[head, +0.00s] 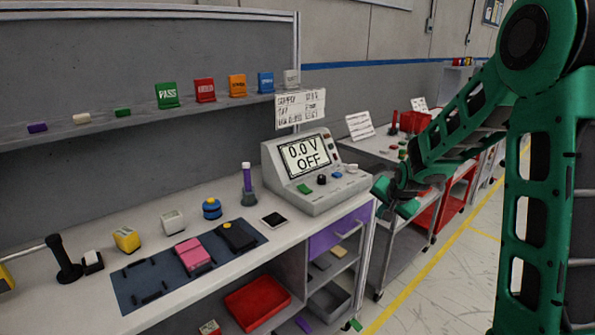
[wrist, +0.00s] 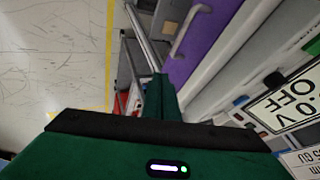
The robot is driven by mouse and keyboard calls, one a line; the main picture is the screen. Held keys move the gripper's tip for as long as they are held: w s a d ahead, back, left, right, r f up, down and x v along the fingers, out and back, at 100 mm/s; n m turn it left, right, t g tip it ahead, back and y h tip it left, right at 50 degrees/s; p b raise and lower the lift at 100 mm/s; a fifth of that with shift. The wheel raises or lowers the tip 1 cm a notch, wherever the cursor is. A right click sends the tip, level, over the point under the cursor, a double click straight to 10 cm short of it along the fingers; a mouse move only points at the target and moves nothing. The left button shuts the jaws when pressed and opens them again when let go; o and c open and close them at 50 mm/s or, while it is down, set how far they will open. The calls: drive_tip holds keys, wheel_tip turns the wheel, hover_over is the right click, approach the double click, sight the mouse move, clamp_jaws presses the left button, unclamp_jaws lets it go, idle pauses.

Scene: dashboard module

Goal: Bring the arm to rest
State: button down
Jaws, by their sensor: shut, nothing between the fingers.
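My green arm (head: 456,125) is folded at the right of the head view. My gripper (head: 395,200) is at its lower end, in the air just right of the bench's right end and the purple drawer. It is shut with nothing in it. In the wrist view, my gripper's fingers (wrist: 160,95) show as one closed green bar in front of the purple drawer (wrist: 195,40).
A grey power supply (head: 315,172) reading 0.0 V OFF stands on the bench's right end, close left of my gripper. A dark blue mat (head: 150,270) holds a pink and a black module. A cart (head: 385,150) stands behind. Floor (head: 450,290) at right is clear.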

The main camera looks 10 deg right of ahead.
drive_tip(key=s+r+n+g, duration=0.2)
drive_tip(key=s+r+g, duration=0.1)
drive_tip(key=s, duration=1.8)
drive_tip(key=s+d+r+n+g+y, duration=0.1)
drive_tip(key=s+r+g, duration=0.3)
drive_tip(key=s, duration=1.7)
drive_tip(key=shift+s+r+n, duration=0.15)
drive_tip(key=shift+s+n, duration=0.05)
drive_tip(key=shift+n, duration=0.3)
drive_tip(key=shift+d, duration=0.1)
